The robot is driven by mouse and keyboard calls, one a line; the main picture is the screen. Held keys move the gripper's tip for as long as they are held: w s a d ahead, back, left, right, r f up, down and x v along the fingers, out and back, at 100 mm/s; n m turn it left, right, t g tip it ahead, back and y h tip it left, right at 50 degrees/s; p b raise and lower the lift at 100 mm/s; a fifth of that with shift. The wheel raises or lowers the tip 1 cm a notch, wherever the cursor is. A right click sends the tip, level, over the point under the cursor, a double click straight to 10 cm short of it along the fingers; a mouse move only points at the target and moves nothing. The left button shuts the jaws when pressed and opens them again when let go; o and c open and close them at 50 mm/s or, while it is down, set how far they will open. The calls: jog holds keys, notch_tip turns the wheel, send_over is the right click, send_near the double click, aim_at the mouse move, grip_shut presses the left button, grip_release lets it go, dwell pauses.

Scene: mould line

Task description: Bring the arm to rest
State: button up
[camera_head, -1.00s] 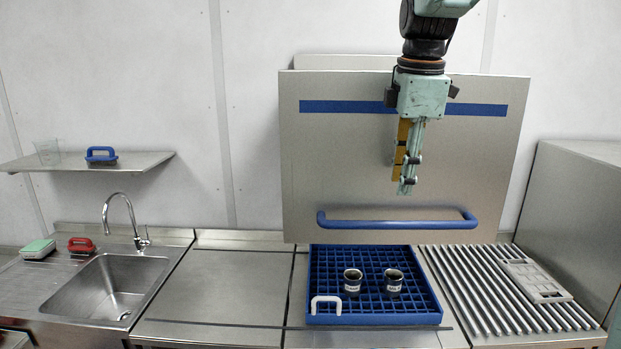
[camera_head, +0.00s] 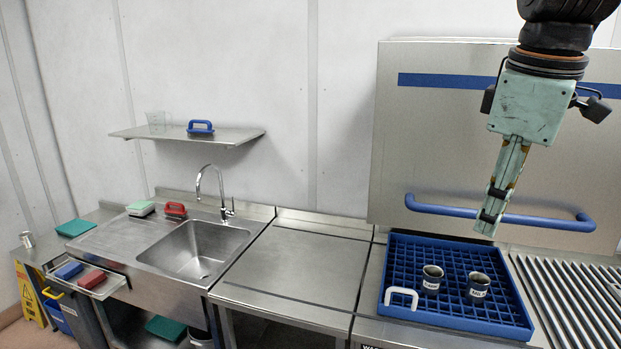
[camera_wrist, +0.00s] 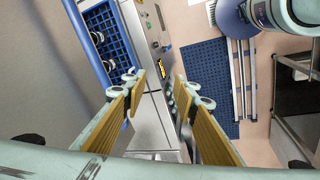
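My gripper (camera_head: 490,215) hangs fingers down in front of the steel machine hood, above and right of the blue rack, in the head view. In the wrist view my gripper (camera_wrist: 152,85) shows its two yellow-lined fingers apart with nothing between them. A white handle (camera_head: 401,296) is at the rack's front left. The gripper touches none of these.
The steel hood (camera_head: 440,140) with its blue bar handle (camera_head: 500,216) stands behind the gripper. A roller track (camera_head: 575,300) lies right of the rack. A bare counter (camera_head: 295,262) and a sink (camera_head: 195,250) are to the left. A shelf (camera_head: 220,139) holds a blue brush (camera_head: 200,127).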

jog(key=s+a+f+m+b, duration=0.4)
jog(key=s+a+f+b, duration=0.1)
jog(key=s+f, duration=0.4)
jog(key=s+a+f+m+t+b, duration=0.1)
jog(key=s+a+f+m+b, duration=0.3)
jog(key=s+f, duration=0.6)
jog(key=shift+s+a+m+y+b, duration=0.4)
jog(key=shift+s+m, duration=0.3)
jog(key=shift+s, duration=1.2)
jog(key=shift+w, duration=0.15)
jog(key=shift+c, duration=0.8)
